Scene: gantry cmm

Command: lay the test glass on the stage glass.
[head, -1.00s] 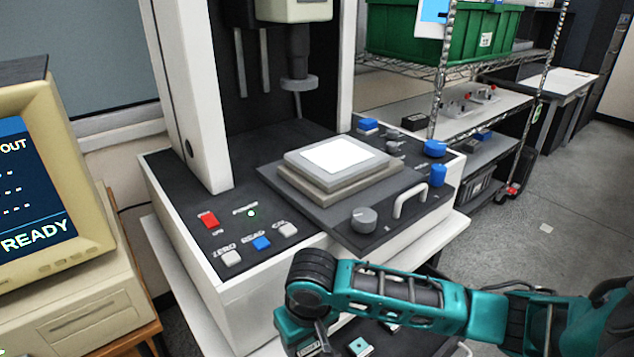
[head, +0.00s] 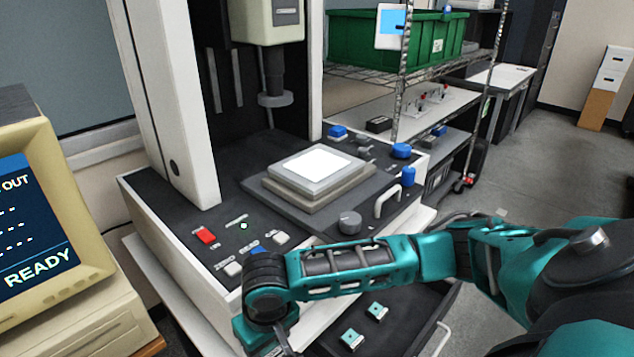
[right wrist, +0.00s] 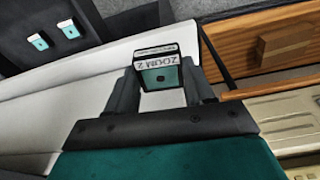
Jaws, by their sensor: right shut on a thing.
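The stage glass (head: 318,163) is a bright white square in a pale frame on the stage of the measuring machine. Nothing lies on it. My right gripper, seen in the right wrist view (right wrist: 160,88), is shut on a small block-like piece with a dark rim and teal face, labelled "ZOOM 2" (right wrist: 161,74), which I take as the test glass. In the head view my right arm's end hangs low in front of the machine, left of and below the stage; its fingertips and the held piece are out of sight there. My left gripper is not in view.
Two teal pieces (head: 376,311) lie in a dark tray (head: 405,318) in front of the machine. A grey knob (head: 350,222) and white handle (head: 387,201) edge the stage. The probe (head: 275,97) hangs above and behind it. A monitor (head: 40,220) stands left.

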